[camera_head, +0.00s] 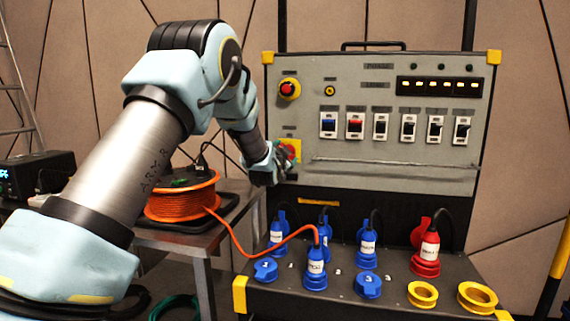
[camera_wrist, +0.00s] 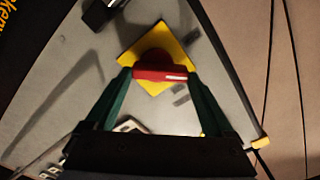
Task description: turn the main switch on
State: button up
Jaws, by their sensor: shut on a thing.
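The main switch is a red rotary handle on a yellow plate, low on the left of the grey panel. In the wrist view its red handle (camera_wrist: 160,74) lies across the yellow plate (camera_wrist: 150,36), with a white mark near its right end. My gripper (camera_wrist: 160,76) has its two green fingers at either end of the red handle, shut on it. In the head view the gripper (camera_head: 280,165) is at the panel's left edge, and the switch (camera_head: 293,149) is partly hidden behind it.
The panel (camera_head: 400,75) has a red emergency button (camera_head: 288,88) above the switch and a row of breakers (camera_head: 381,126) to the right. A ledge with blue plugs (camera_head: 315,265) and a red plug (camera_head: 427,255) lies below. An orange cable reel (camera_head: 183,200) stands left.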

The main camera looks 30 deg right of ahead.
jog(key=shift+s+d+f+m+b, duration=0.1)
jog(key=shift+m+b, duration=1.75)
jog(key=shift+m, duration=0.45)
jog(key=shift+s+d+m+b, duration=0.1)
jog(key=shift+m+b, duration=1.75)
jog(key=shift+m, duration=0.45)
jog(key=o, duration=1.1)
jog(key=b+v, duration=0.1)
jog(key=v, duration=0.9)
jog(key=shift+s+a, duration=0.3)
